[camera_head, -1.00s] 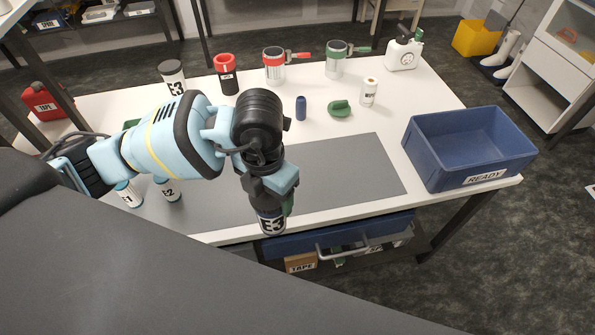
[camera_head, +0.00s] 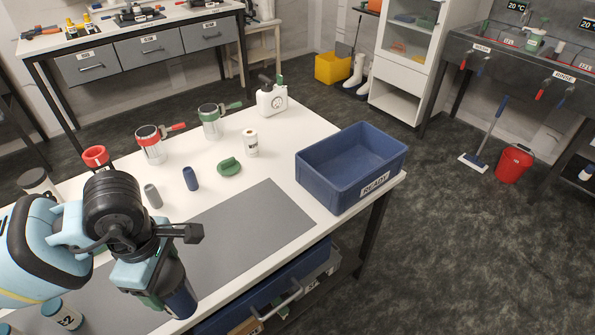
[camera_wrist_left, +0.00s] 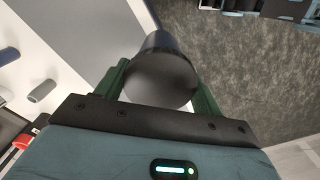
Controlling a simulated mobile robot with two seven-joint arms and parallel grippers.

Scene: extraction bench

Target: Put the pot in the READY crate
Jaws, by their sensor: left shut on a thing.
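My left gripper (camera_head: 163,291) is shut on a dark cylindrical pot (camera_head: 180,301), held tilted near the front edge of the bench, left of the crate. In the left wrist view the dark pot (camera_wrist_left: 162,75) sits between the two green fingers, its round end facing the camera. Its label is not visible now. The blue READY crate (camera_head: 332,196) stands at the right end of the bench, open at the top, and the part of its inside that shows is empty. My right gripper is not in view.
A grey mat (camera_head: 262,222) covers the bench between my left gripper and the crate and is bare there.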

